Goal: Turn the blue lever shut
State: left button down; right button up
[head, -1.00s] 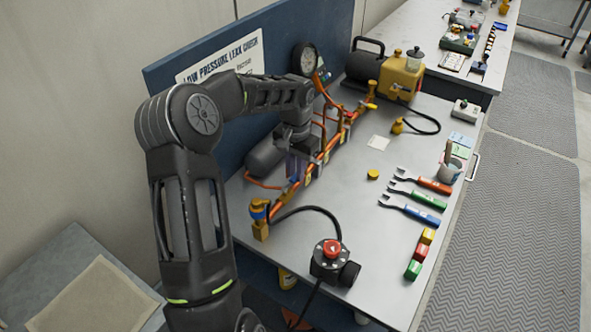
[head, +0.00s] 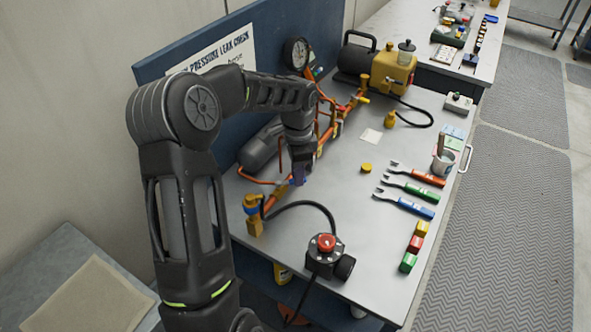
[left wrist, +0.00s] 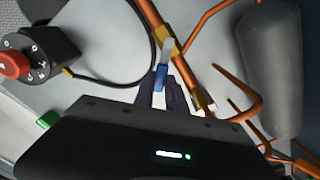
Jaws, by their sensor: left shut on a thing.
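The blue lever (left wrist: 161,76) shows in the left wrist view as a blue grip on a pale metal arm, beside a yellow brass fitting on the copper pipe (left wrist: 152,14). My left gripper (left wrist: 164,84) is shut on the blue grip, its dark fingers on either side of it. In the head view my left gripper (head: 299,172) is low over the copper pipe line, and the lever is mostly hidden by it. My right gripper is in neither view.
A grey cylinder (head: 258,150) lies behind the pipe. A black box with a red knob (head: 326,243) stands at the near edge, its black hose running to the pipe's end. Fork-ended tools (head: 407,203) and coloured blocks (head: 415,244) lie to the right.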

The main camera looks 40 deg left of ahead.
pick_arm(q)
jog(key=shift+s+d+m+p, duration=0.25)
jog(key=shift+s+m, duration=0.35)
jog(key=shift+m, duration=0.85)
jog(key=shift+s+d+m+p, duration=0.15)
jog(key=shift+s+d+m, duration=0.3)
jog(key=shift+m, duration=1.05)
jog(key=shift+s+d+m+p, duration=0.2)
jog(key=shift+s+m, duration=0.5)
jog(key=shift+m, duration=0.75)
jog(key=c, duration=1.4)
grip_release()
jog(key=shift+o, duration=0.2)
notch_tip(320, 180, up, 8)
jog(key=b, duration=0.1)
jog(key=shift+f, duration=0.15)
